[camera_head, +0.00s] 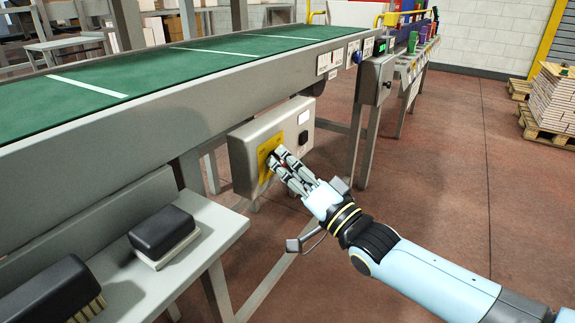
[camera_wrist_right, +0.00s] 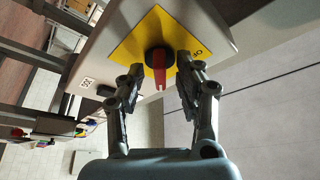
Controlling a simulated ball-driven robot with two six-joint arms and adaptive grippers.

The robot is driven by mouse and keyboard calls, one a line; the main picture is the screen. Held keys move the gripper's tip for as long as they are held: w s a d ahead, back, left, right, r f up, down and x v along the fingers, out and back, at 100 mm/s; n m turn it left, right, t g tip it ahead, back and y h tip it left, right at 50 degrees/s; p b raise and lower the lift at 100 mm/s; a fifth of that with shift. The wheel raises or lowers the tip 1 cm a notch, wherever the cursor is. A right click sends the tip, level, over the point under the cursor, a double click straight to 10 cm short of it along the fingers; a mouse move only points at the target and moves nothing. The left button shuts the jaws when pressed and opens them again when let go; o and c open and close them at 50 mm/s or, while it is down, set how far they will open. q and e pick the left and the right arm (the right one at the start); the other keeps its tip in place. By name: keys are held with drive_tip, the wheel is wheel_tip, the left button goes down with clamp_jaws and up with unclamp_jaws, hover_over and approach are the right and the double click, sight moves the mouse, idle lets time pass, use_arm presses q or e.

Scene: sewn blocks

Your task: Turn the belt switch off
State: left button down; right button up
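The belt switch is a red handle (camera_wrist_right: 159,76) on a round black base, set on a yellow plate (camera_wrist_right: 140,42). In the head view the yellow plate (camera_head: 263,160) sits on the front of a grey control box (camera_head: 243,165) below the conveyor; my fingers hide the handle there. My right gripper (camera_head: 276,160) is at the plate. In the wrist view its two fingers (camera_wrist_right: 160,68) are apart, one on each side of the red handle, with gaps showing. I cannot tell whether either finger touches it. My left gripper is out of view.
The conveyor with its green belt (camera_head: 190,68) runs above the box. A grey bench (camera_head: 215,232) with black brushes (camera_head: 162,232) stands at lower left. A second small box (camera_head: 376,80) hangs farther along. The floor at right is clear up to a stacked pallet (camera_head: 549,100).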

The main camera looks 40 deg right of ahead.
clamp_jaws()
drive_tip(key=shift+f+n, duration=0.1)
drive_tip(key=shift+n, duration=0.4)
drive_tip(key=n+g+y+b, duration=0.1)
drive_tip(key=n+y, duration=0.2)
drive_tip(key=n, duration=0.5)
drive_tip(key=n+g+y+b, duration=0.1)
drive_tip(key=n+y, duration=0.3)
drive_tip(key=n, duration=0.4)
drive_tip(key=n+g+y+b, duration=0.2)
drive_tip(key=n+y+b, duration=0.1)
drive_tip(key=n, duration=0.5)
drive_tip(key=shift+w+d+y, duration=0.1)
drive_tip(key=shift+d+y, duration=0.2)
drive_tip(key=shift+y, duration=0.1)
drive_tip(key=shift+n+g, duration=0.3)
